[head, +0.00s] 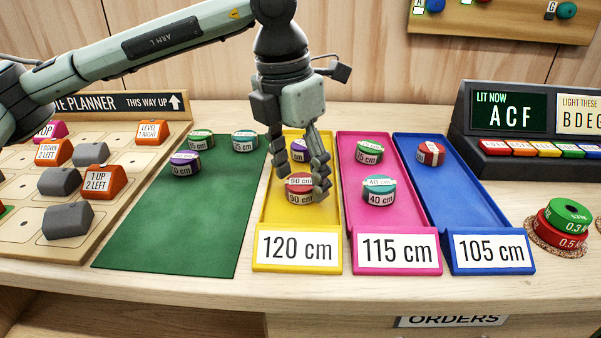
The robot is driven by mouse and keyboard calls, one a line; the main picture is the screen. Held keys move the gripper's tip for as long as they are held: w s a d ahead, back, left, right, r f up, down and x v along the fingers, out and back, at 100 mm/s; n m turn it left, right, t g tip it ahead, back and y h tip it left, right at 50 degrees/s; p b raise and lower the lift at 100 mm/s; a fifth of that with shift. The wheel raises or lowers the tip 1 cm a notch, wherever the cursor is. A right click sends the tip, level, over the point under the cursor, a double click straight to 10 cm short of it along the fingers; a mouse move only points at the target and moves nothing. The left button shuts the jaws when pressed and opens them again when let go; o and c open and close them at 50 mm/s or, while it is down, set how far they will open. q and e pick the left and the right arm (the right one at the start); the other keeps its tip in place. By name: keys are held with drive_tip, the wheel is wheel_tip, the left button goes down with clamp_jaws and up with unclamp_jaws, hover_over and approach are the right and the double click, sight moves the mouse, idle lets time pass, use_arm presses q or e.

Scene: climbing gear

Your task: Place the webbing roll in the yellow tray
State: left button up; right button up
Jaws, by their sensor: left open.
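The yellow tray (273,215), labelled 120 cm, lies left of the pink tray. A red webbing roll (300,199) marked 90 cm sits in the yellow tray. My left gripper (311,188) reaches down over the tray with its fingers open around or beside this roll; whether they touch it I cannot tell. A purple roll (297,150) lies farther back in the same tray, partly hidden by the gripper. On the green mat (190,225) lie a purple roll (185,163), a green roll (200,139) and a teal roll (244,140). My right gripper is not in view.
The pink tray (395,222) holds a green roll (369,152) and a teal roll (379,190). The blue tray (465,205) holds a red roll (431,153). A planner board (20,225) stands left, a letter console (520,168) right. The mat's front is clear.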

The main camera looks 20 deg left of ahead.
sight(293, 186)
use_arm(q)
wheel_tip(293, 186, up, 12)
drive_tip(key=s, duration=0.1)
drive_tip(key=shift+s+a+f, duration=0.2)
drive_tip(key=shift+a+f, duration=0.05)
drive_tip(key=shift+a, duration=0.2)
